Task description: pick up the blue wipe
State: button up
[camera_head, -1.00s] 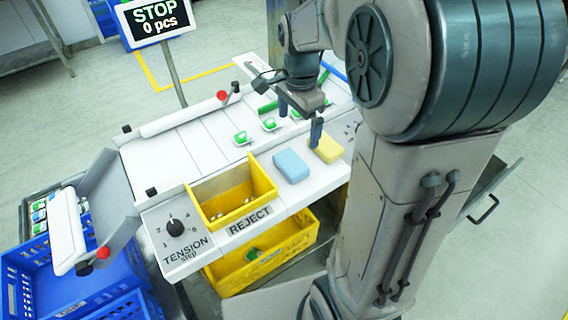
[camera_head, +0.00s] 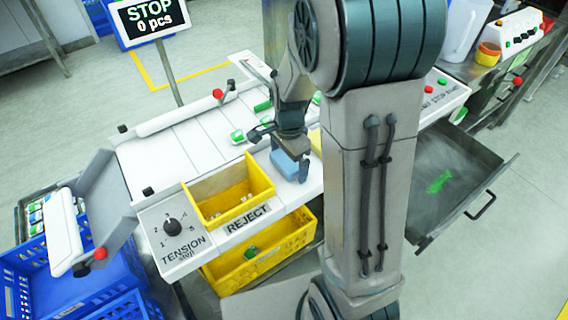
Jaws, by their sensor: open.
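The blue wipe (camera_head: 285,164) lies on the white machine top, just right of the yellow reject bin. My gripper (camera_head: 288,166) is open and low at the wipe, with its fingers coming down over it. The fingers hide part of the wipe, and I cannot tell whether they touch it. A yellow block (camera_head: 316,141) lies right of the wipe, mostly hidden behind my arm.
The yellow reject bin (camera_head: 264,184) stands close left of the wipe. A lower yellow crate (camera_head: 293,241) is below the edge. Several green-white packs (camera_head: 237,136) lie behind. An open drawer (camera_head: 478,205) juts out at right. Blue crates (camera_head: 40,262) stand at left.

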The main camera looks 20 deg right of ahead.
aim_at(288, 159)
jog(key=c, duration=0.8)
jog(key=shift+r, duration=0.65)
notch_tip(288, 159, up, 3)
jog(key=shift+r, duration=0.1)
jog(key=s+d+r, duration=0.6)
jog(key=d, duration=0.4)
jog(key=shift+s+r, duration=0.2)
jog(key=shift+r, duration=0.05)
